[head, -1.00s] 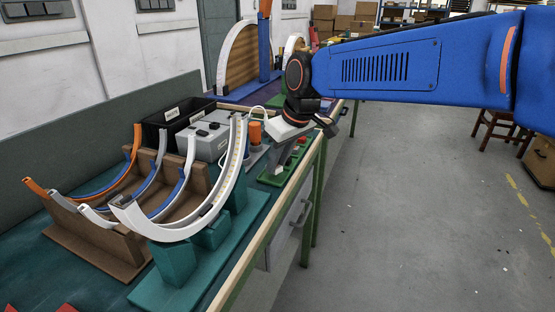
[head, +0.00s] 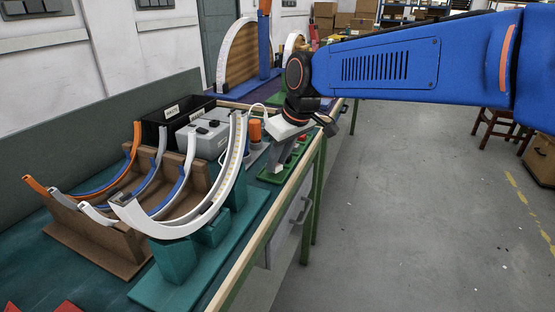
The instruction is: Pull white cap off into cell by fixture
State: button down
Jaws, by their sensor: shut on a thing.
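My gripper (head: 284,160) points down near the bench's front edge, over a green tray (head: 268,179). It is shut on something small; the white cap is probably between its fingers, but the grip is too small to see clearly. A white arc (head: 222,207) with a pale strip along its inside stands in a teal fixture (head: 176,262), left of my gripper. The fixture stands apart from my gripper. The tray's cells are partly hidden behind the gripper, and a red piece shows beside it.
A brown rack (head: 105,240) holds orange, grey and blue-white arcs at left. A black bin (head: 162,130) and a grey box (head: 205,140) stand behind. An orange cylinder (head: 255,131) is close to my gripper. Open floor lies right of the bench.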

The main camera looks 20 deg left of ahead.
jog(key=shift+f, duration=0.6)
dwell(0.8)
jog(key=c, duration=1.5)
grip_release()
jog(key=shift+o, duration=0.2)
jog(key=shift+r, duration=3.25)
